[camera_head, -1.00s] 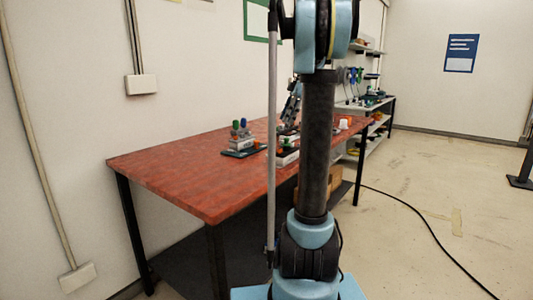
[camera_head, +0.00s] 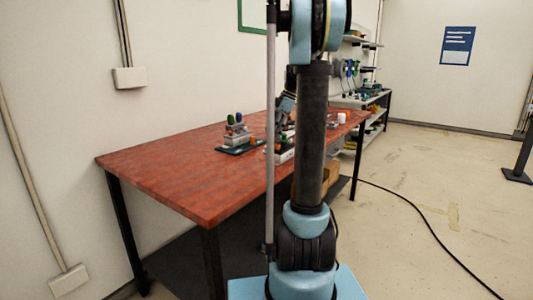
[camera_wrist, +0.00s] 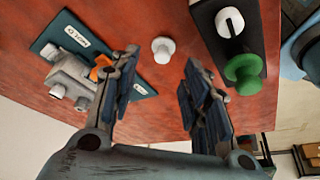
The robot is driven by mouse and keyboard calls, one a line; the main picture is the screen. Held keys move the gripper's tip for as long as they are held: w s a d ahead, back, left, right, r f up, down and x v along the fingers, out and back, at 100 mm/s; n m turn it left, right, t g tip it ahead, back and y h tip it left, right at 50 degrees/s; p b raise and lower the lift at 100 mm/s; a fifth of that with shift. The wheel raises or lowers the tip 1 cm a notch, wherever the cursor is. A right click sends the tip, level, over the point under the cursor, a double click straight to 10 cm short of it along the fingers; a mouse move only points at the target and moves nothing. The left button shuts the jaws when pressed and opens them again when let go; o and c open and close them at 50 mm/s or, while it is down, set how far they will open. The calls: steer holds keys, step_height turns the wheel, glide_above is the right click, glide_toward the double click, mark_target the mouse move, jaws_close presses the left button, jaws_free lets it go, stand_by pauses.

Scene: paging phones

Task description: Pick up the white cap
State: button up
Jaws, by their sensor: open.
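The white cap (camera_wrist: 163,48) is a small pale round piece on the red table, seen in the wrist view beyond my fingertips and roughly between them. My gripper (camera_wrist: 160,75) is open, with nothing between its fingers, and a gap shows between it and the cap.
In the wrist view, a teal plate (camera_wrist: 143,88) with a grey device (camera_wrist: 75,78) lies by the left finger. A black box (camera_wrist: 222,52) with white and green knobs is at right. The red table (camera_head: 180,170) is bare at its near left.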

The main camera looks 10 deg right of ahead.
mark_target(267, 146)
steer(key=shift+x, duration=3.35)
steer(key=shift+s+a, duration=0.1)
steer(key=shift+s, duration=0.1)
steer(key=c, duration=0.9)
